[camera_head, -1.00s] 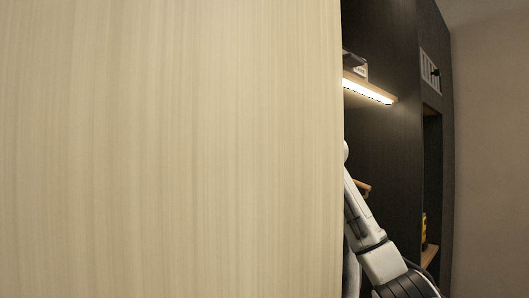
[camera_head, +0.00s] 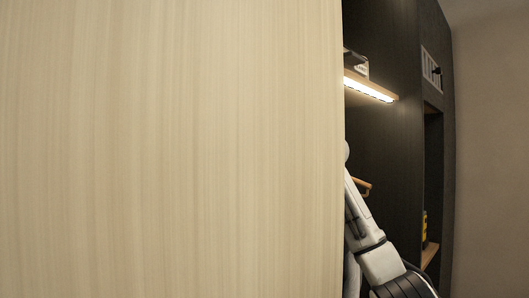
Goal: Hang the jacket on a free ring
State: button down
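My arm (camera_head: 370,240) rises from the bottom right and passes behind the edge of a pale wooden panel. My gripper is hidden behind that panel, so its fingers and anything in them do not show. A wooden piece (camera_head: 362,186), perhaps a hook, ring or hanger end, shows just right of the panel edge behind my arm. I cannot tell which it is. No jacket can be made out with certainty.
The pale wooden panel (camera_head: 170,150) fills the left and middle of the view, very close. A lit shelf (camera_head: 370,86) with a box (camera_head: 355,65) is on the dark wall. A dark niche at right holds a yellow item (camera_head: 425,226) near a wooden ledge (camera_head: 430,255).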

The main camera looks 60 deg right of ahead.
jog(key=shift+f, duration=0.25)
dwell(0.7)
jog(key=c, duration=1)
grip_release()
jog(key=shift+o, duration=1.1)
jog(key=shift+f, duration=0.25)
jog(key=s+b, duration=0.1)
jog(key=s, duration=0.2)
jog(key=s+b, duration=0.2)
jog(key=s, duration=0.1)
jog(key=s+a+b, duration=0.1)
jog(key=s, duration=0.2)
jog(key=shift+s, duration=0.4)
jog(key=shift+s+b, duration=0.3)
jog(key=shift+s, duration=0.2)
